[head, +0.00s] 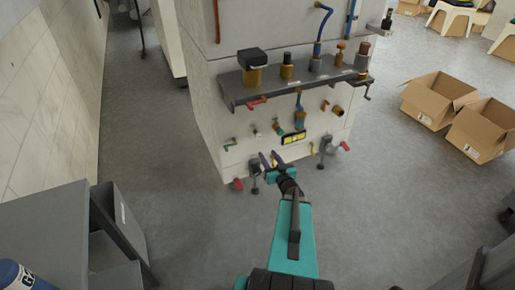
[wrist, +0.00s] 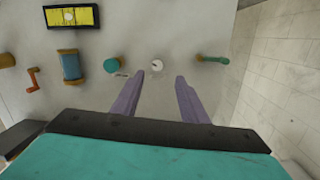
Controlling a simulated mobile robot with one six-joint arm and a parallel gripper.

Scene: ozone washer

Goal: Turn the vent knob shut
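A low row of fittings sits on the white machine's front. A small white round knob (head: 256,132) is among them, and it also shows in the wrist view (wrist: 157,65). Beside it is a teal and gold round knob (head: 278,128), also in the wrist view (wrist: 113,64). No readable label tells which one is the vent knob. My gripper (head: 269,157) is open and empty in front of the machine, below this row in the head view. In the wrist view, its purple fingers (wrist: 160,75) stand apart, with the white knob just beyond and between their tips.
A green bent handle (wrist: 212,59), a blue valve (wrist: 72,65) and an orange crank (wrist: 33,77) flank the knobs. A yellow label (head: 293,138) is close by. A grey shelf (head: 235,88) juts out above. Open cardboard boxes (head: 435,98) stand on the floor at right.

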